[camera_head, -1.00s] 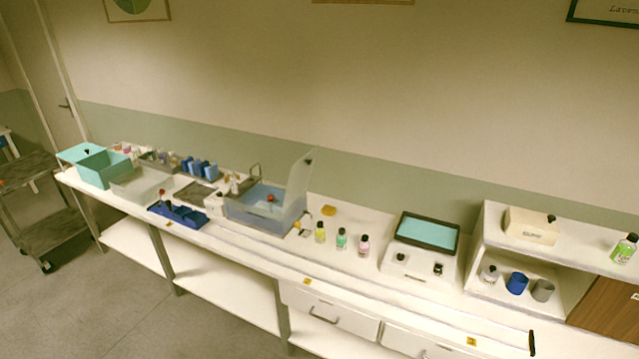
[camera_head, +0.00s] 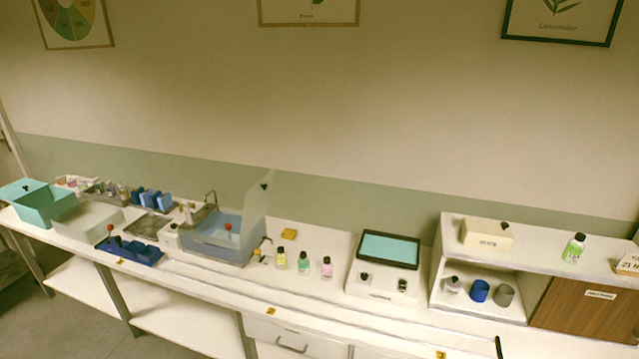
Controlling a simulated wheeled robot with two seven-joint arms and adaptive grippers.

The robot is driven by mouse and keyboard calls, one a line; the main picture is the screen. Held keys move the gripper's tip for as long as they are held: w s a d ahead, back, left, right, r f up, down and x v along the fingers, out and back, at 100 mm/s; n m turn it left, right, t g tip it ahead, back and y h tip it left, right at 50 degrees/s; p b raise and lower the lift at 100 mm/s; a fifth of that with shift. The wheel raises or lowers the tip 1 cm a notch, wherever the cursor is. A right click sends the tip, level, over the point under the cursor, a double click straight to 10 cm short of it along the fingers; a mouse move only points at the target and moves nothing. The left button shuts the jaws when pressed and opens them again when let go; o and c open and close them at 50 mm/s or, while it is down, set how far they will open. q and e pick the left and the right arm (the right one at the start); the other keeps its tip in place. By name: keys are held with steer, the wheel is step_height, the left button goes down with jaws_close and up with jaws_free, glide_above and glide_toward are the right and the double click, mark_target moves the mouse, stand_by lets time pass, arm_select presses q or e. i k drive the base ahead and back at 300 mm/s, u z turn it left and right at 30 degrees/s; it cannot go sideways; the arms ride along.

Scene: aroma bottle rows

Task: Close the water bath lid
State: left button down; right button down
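The water bath (camera_head: 213,250) is a grey-blue tub on the long white bench, left of the middle. Its translucent lid (camera_head: 257,208) stands raised and upright along the right side of the tub, with a small dark knob near its top corner. Bluish water and a small red-topped item show inside the tub. Neither of my grippers is in view, so their state cannot be seen.
Small bottles (camera_head: 303,259) stand right of the bath, then a device with a teal screen (camera_head: 389,248) and a white shelf unit (camera_head: 449,221). A blue rack (camera_head: 131,250) and a teal box (camera_head: 45,207) lie left. Open floor shows at lower left.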

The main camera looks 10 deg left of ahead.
mark_target(256, 201)
steer(key=z, duration=0.1)
steer(key=i, duration=1.35)
steer(key=u, duration=0.85)
